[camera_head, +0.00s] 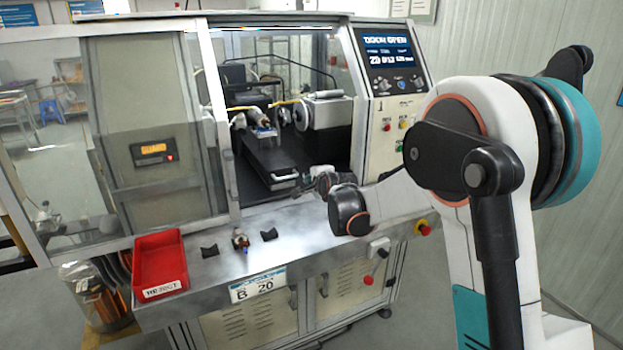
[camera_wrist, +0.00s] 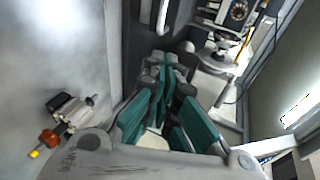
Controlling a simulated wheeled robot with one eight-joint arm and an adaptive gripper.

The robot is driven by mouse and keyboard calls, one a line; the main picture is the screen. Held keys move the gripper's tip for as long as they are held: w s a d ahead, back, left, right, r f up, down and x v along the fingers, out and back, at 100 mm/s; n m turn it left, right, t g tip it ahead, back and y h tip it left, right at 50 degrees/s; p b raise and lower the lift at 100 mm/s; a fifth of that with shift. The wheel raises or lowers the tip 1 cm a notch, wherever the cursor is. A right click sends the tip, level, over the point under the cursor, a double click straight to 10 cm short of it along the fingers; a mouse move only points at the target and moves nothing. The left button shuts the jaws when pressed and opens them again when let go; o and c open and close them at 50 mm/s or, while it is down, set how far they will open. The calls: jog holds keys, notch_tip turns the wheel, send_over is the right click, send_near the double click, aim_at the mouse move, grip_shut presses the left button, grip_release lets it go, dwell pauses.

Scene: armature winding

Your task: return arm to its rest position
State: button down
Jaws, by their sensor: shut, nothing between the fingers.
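My arm reaches from the right of the head view to the front of the winding machine (camera_head: 385,150). My gripper (camera_head: 308,187) is at the open doorway, just above the front ledge (camera_head: 320,228). In the wrist view my gripper (camera_wrist: 163,72) has its teal fingers close together, with nothing between them. A small armature (camera_head: 240,241) rests on the ledge between two black blocks, well to the left of and below my gripper.
A red bin (camera_head: 160,262) stands at the ledge's left end. The sliding door (camera_head: 150,130) is at the left, and the screen (camera_head: 389,52) reads "DOOR OPEN". Inside are a black slide (camera_head: 275,158) and a grey headstock (camera_head: 325,110). The door frame is close to my gripper.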

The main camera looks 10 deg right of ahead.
jog(key=s+d+r+n+g+b, duration=0.1)
jog(key=s+d+r+n, duration=0.2)
jog(key=s, duration=0.9)
jog(key=s+d+r+n+g, duration=0.1)
jog(key=s+r+n+g, duration=0.3)
jog(key=s, duration=0.7)
jog(key=s+d+f+n+h, duration=0.1)
jog(key=s+f+n, duration=0.3)
jog(key=s, duration=0.9)
jog(key=s+d+f+n+g+b, duration=0.1)
jog(key=s+f+n, duration=0.4)
jog(key=s, duration=0.9)
jog(key=shift+d+h, duration=0.4)
jog(key=shift+d, duration=0.25)
jog(key=shift+n, duration=0.3)
